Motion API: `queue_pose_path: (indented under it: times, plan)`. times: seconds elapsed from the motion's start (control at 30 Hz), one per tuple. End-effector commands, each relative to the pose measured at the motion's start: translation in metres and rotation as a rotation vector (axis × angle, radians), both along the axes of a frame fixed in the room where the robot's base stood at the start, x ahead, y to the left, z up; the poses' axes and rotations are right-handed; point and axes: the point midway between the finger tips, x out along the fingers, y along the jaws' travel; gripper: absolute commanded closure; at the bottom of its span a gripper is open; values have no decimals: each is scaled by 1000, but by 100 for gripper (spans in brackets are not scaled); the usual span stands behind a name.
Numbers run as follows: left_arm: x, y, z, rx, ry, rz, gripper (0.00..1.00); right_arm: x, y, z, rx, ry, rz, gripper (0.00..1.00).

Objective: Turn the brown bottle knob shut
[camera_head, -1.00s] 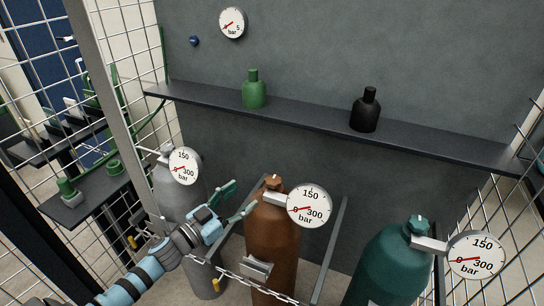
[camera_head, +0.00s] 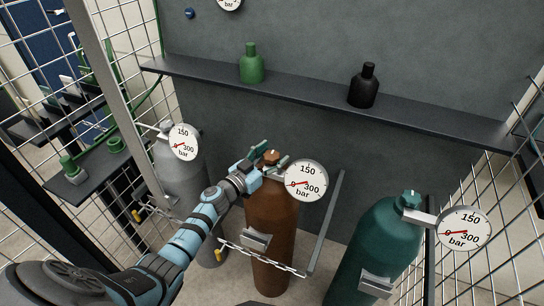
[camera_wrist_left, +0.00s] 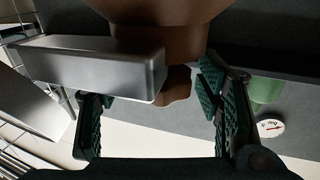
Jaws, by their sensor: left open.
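The brown bottle (camera_head: 270,225) stands upright in the middle of the head view, with a gauge (camera_head: 306,181) on its right side. Its brown knob (camera_head: 271,156) sits on top, partly hidden by my left gripper (camera_head: 268,158). The left gripper is open at the knob. In the left wrist view the knob (camera_wrist_left: 177,86) shows between the two spread green fingers (camera_wrist_left: 150,90), closer to the right one; I cannot tell whether they touch it. A grey metal block (camera_wrist_left: 95,65) lies beside the knob there. My right gripper is not in view.
A grey bottle (camera_head: 180,170) stands left and a teal bottle (camera_head: 375,250) right, each with a gauge. A chain (camera_head: 260,258) crosses in front. A dark shelf (camera_head: 310,95) behind carries a green bottle (camera_head: 251,65) and a black bottle (camera_head: 363,88). Mesh fences flank both sides.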

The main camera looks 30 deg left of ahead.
Motion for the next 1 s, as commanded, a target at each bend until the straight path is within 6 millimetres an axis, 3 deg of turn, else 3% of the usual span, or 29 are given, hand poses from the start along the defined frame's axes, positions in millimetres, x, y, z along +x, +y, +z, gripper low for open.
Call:
queue_pose_path:
  times: [0.17, 0.47, 0.93, 0.97, 1.0]
  plan:
    - [0, 0, 1, 0, 0, 0, 42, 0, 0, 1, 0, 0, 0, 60]
    - [0, 0, 1, 0, -1, -1, 88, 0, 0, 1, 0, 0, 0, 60]
    - [-1, 0, 1, 0, -1, -113, 88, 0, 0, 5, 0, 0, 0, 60]
    - [-1, 0, 1, 0, -1, -113, 59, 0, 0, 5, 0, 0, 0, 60]
    - [-1, 0, 1, 0, -1, -113, 52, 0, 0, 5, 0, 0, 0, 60]
